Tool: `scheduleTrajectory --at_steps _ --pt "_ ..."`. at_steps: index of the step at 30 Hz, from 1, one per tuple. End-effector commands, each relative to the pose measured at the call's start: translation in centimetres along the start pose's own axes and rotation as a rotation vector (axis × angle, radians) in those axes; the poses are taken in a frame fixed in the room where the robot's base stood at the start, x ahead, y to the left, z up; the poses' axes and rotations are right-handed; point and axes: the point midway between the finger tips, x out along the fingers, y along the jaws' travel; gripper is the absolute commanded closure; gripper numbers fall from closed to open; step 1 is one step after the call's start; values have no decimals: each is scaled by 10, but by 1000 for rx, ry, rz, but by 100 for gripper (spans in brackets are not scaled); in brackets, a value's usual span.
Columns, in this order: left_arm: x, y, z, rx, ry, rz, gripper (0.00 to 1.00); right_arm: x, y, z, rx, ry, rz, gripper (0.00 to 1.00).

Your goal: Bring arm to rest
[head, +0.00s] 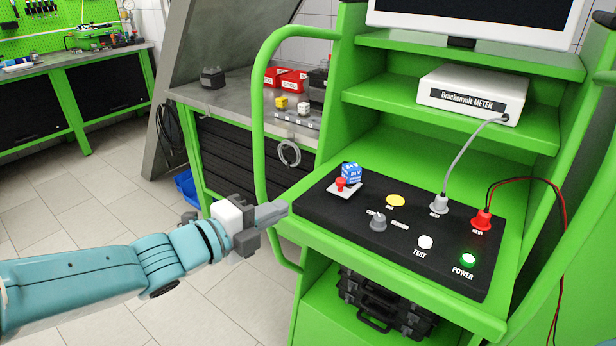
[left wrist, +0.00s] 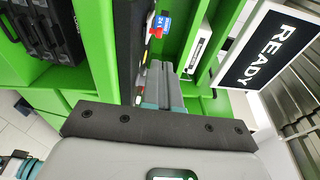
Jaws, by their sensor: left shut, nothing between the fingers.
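My left arm (head: 110,280) comes in from the left in the head view. My left gripper (head: 272,211) is shut and empty, just left of the green bench's front-left corner. In the left wrist view the closed fingers (left wrist: 162,88) point toward the black panel. The black control panel (head: 330,222) lies on the green testbench (head: 420,302). A blue 24 V block (head: 351,172) stands on it beside a red-topped part (head: 341,184). My right gripper is not in view.
The green tube frame (head: 258,130) rises near my left gripper. A Brackenvolt meter (head: 470,95) sits on the shelf. Red bins (head: 285,79) stand on the grey workbench behind. The screen (left wrist: 270,47) reads READY. Open tiled floor (head: 110,205) lies left.

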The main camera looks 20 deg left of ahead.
Motion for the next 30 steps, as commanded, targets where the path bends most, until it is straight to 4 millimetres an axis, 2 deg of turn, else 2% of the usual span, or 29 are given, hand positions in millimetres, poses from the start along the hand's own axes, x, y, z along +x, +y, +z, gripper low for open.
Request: scheduleTrajectory --at_steps 2,5,8,11,13,15,18,21,25,27,30 --pt "1 1 0 -8 0 3 100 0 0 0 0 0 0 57" --pt "10 20 0 -125 -9 45 100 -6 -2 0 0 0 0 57" --pt "26 70 -2 -415 -50 153 100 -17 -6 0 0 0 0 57" --pt "35 142 -15 -803 -150 308 100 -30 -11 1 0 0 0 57" --pt "31 197 -31 -1075 -258 427 100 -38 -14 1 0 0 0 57" --pt "17 250 -53 -1334 -399 549 100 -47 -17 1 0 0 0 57" --pt "-15 314 -91 -1647 -643 705 100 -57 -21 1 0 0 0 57" --pt "-53 358 -127 -1866 -898 819 100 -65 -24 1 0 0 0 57" --pt "-91 388 -160 -2018 -1159 899 100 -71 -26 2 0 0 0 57" --pt "-104 395 -170 -2055 -1244 918 100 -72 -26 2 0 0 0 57" --pt "-111 400 -175 -2076 -1297 927 100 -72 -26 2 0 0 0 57"
